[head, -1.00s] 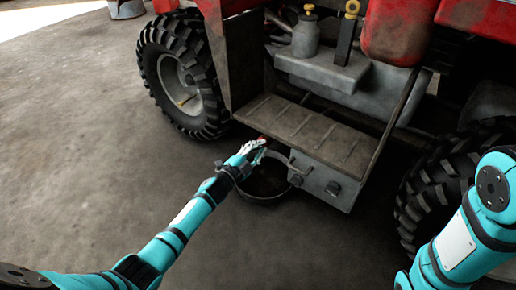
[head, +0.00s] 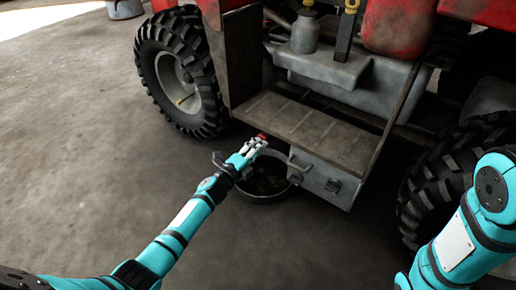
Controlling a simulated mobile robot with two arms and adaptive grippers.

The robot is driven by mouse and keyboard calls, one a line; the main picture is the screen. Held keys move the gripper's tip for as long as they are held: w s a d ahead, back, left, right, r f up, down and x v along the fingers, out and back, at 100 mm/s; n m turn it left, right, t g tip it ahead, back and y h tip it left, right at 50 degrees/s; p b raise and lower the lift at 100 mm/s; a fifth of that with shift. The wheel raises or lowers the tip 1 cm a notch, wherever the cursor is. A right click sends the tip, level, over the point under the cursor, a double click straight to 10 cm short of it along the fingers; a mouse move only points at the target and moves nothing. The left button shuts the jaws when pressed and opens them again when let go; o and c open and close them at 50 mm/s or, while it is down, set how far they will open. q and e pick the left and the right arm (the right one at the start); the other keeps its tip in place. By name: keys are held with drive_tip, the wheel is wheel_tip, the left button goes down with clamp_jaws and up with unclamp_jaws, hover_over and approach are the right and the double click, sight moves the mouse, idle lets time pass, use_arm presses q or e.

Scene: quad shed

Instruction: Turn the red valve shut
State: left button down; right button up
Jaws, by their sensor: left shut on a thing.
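The red valve (head: 262,136) shows as a small red bit at the fingertips of my left gripper, under the edge of the vehicle's footboard. My left gripper (head: 256,146) is shut on it, and its fingers hide most of the valve. How far the valve is turned cannot be seen. My right arm comes in at the right edge, but its gripper is out of view.
A round pan (head: 265,184) stands on the floor below my left gripper. The footboard (head: 310,128), a grey box (head: 325,180) and large tyres (head: 180,75) are close by. The concrete floor (head: 80,150) at left is clear.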

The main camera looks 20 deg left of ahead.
use_arm(q)
drive_tip(key=shift+f, duration=0.15)
drive_tip(key=c, duration=1.3)
unclamp_jaws()
drive_tip(key=shift+c, duration=0.2)
drive_tip(key=v, duration=1.2)
